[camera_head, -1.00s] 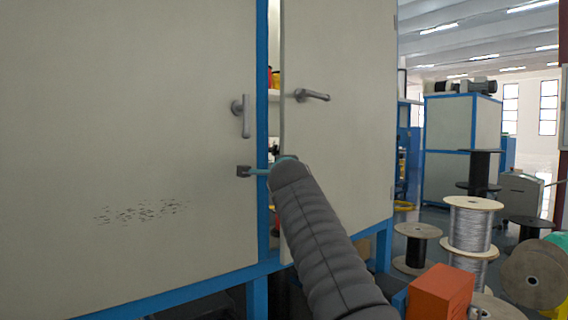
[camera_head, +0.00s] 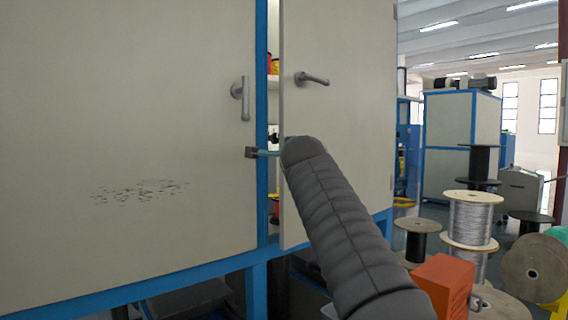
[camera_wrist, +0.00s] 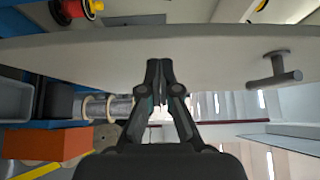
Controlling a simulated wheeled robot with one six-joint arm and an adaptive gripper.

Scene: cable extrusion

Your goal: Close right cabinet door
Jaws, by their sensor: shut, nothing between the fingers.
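The right cabinet door (camera_head: 345,120) is a pale panel standing ajar in the head view, with a narrow gap beside the blue centre post (camera_head: 262,200). Its grey lever handle (camera_head: 312,79) points right. In the wrist view the door (camera_wrist: 215,60) spans the picture, seen close and steeply, with its handle (camera_wrist: 274,68) at the right. My gripper (camera_wrist: 158,66) is shut and empty, with its fingertips in front of the door's outer face. I cannot tell whether they touch it.
The left cabinet door (camera_head: 130,100) is shut, its handle (camera_head: 241,98) hanging down. Shelf items, including a red-and-yellow spool (camera_wrist: 68,10), show inside. Wire spools (camera_head: 470,218) and an orange box (camera_head: 440,285) stand at the right.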

